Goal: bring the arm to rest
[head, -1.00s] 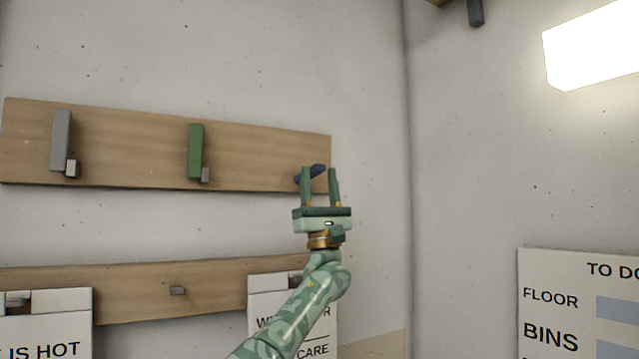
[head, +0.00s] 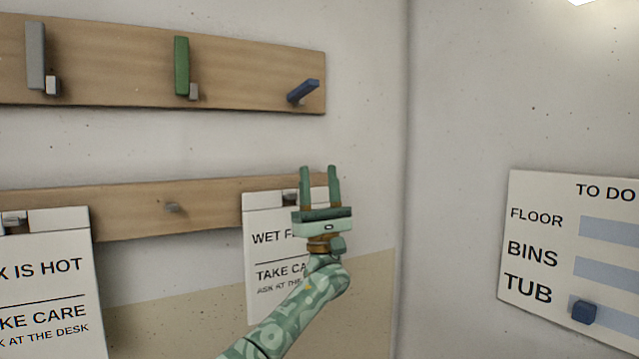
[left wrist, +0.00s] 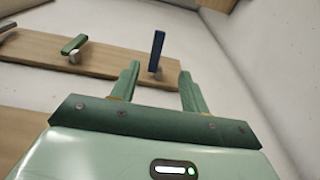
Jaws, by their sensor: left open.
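My left gripper (head: 319,180) is open and empty in the head view. Its two green fingers point up, in front of the lower wooden rail and the right-hand sign. It is apart from the blue lever (head: 303,91), which sticks out tilted at the right end of the upper board, above the fingers. In the left wrist view the open gripper (left wrist: 156,82) shows from behind, with the blue lever (left wrist: 157,50) beyond and between its fingertips. My right gripper is not in view.
The upper wooden board (head: 110,65) also carries a grey lever (head: 36,55) and a green lever (head: 182,65). The lower rail (head: 130,215) holds hanging signs, one reading "WET" (head: 262,220). A "TO DO" board (head: 540,225) with a blue block (head: 584,311) is on the right wall.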

